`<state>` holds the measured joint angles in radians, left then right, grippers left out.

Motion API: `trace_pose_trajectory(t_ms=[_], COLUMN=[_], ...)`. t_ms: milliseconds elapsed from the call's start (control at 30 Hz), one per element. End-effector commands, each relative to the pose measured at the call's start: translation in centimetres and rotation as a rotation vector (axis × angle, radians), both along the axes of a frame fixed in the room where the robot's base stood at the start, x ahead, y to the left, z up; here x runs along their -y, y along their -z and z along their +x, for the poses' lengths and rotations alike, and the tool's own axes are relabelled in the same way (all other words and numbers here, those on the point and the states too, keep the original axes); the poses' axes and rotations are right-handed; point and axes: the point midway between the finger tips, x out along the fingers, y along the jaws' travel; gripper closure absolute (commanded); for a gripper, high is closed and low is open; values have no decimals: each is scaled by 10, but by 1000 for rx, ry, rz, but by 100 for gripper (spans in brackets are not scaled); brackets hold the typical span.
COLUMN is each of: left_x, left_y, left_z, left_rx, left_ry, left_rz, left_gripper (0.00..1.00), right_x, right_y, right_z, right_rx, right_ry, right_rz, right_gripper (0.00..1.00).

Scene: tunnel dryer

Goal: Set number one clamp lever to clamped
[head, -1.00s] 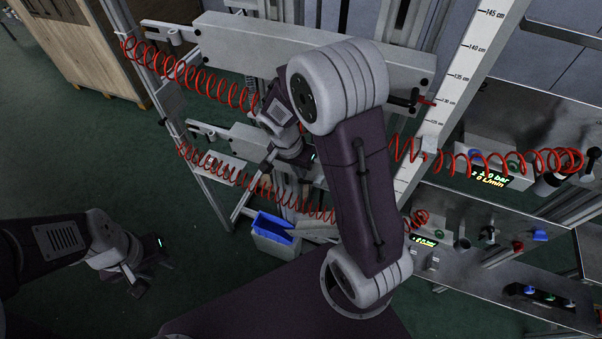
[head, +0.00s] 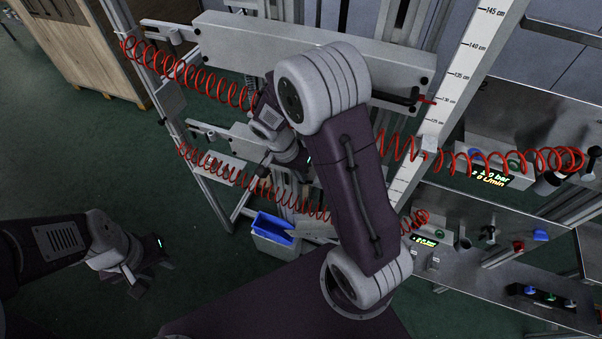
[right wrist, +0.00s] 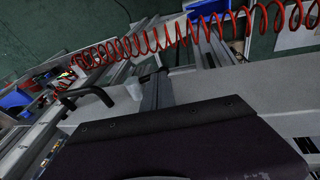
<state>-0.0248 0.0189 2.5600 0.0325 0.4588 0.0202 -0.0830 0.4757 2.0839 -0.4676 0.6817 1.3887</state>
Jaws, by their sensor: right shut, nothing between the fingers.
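A black lever handle (head: 404,97) with a red tip sits at the right end of the upper grey beam, beside the height scale. A bent black handle (right wrist: 84,92) stands on a grey beam in the right wrist view. No number is readable, so I cannot tell which is the number one lever. My right gripper (head: 265,166) is shut and empty, low on the frame at the lower beam, partly hidden by my forearm. It is apart from the upper lever. My left gripper (head: 150,278) hangs over the floor at the lower left, far from both beams; its jaw gap is unclear.
Red coiled hoses (head: 225,172) run across the frame on both sides of my right arm. A blue bin (head: 272,226) stands below. Metal shelves with valves and a display (head: 491,179) are at the right. The floor at the left is clear around my left gripper.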

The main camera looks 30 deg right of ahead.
Motion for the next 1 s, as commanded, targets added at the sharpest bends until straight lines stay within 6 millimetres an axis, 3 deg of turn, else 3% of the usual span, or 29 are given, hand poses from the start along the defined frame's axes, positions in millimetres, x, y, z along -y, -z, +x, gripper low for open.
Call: trace_pose_trajectory(t_ms=[567, 1000], left_x=[0, 0], left_y=[10, 36], left_z=[0, 0], left_rx=[0, 0], left_ry=[0, 0], left_rz=[0, 0], left_gripper=[64, 64], right_x=[-4, -1], right_y=[26, 51], right_z=[4, 1], right_rx=[-319, -633], right_ry=[-2, -1], right_rz=[-273, -541], right_gripper=[100, 100])
